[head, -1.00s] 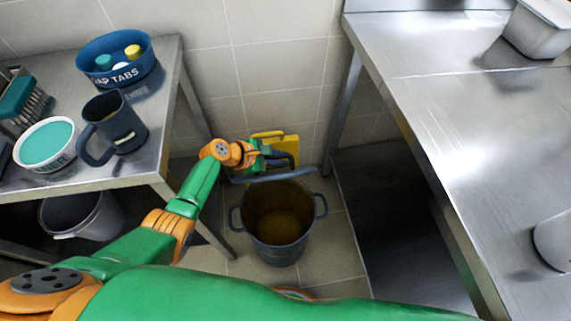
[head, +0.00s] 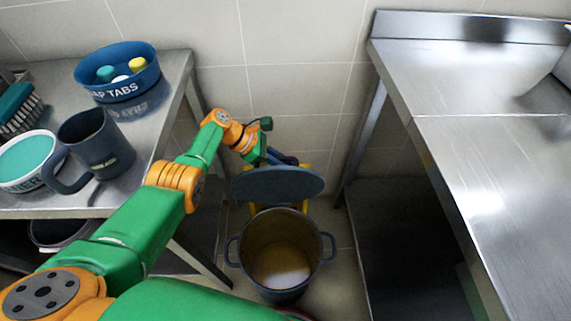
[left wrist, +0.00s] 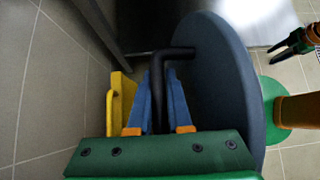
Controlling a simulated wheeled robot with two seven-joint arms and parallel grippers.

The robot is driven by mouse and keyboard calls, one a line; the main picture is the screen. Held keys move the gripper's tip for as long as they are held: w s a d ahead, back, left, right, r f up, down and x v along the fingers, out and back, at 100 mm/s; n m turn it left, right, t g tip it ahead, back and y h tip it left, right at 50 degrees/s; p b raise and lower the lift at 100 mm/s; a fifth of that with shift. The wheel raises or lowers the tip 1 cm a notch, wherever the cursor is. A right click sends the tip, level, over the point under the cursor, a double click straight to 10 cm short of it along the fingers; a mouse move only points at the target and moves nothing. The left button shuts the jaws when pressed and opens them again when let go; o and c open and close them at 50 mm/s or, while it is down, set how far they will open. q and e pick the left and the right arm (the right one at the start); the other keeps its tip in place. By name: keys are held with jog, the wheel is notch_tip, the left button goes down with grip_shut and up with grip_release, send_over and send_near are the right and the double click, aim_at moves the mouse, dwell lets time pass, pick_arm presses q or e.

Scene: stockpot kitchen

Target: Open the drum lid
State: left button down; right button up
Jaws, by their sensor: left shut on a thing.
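The drum (head: 254,279) is a dark blue-grey pot with two side handles, standing on the floor between the tables. Its mouth is open to view, with amber-brown contents inside. The round lid (head: 277,185) is held above and behind the drum's rear rim, tilted steeply. It also fills the middle of the left wrist view (left wrist: 215,90). My left gripper (head: 280,158) is behind the lid, its blue fingers (left wrist: 160,90) shut on the lid's black bent handle (left wrist: 178,53). My right gripper (left wrist: 285,48) shows at the wrist view's upper right, its dark fingers apart and empty.
A steel table at left bears a blue tub of tabs (head: 118,82), a dark mug (head: 104,150), a teal-topped tub (head: 25,162) and a brush (head: 20,110). A steel counter (head: 490,150) is at right. A yellow object (left wrist: 122,95) stands by the wall behind the lid.

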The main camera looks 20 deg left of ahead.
pick_arm(q)
jog(key=shift+f, duration=0.1)
jog(key=c, duration=1.1)
grip_release()
jog(key=p+v, duration=0.4)
jog(key=v, duration=0.3)
jog(key=shift+w, duration=0.1)
jog(key=shift+a, duration=0.15)
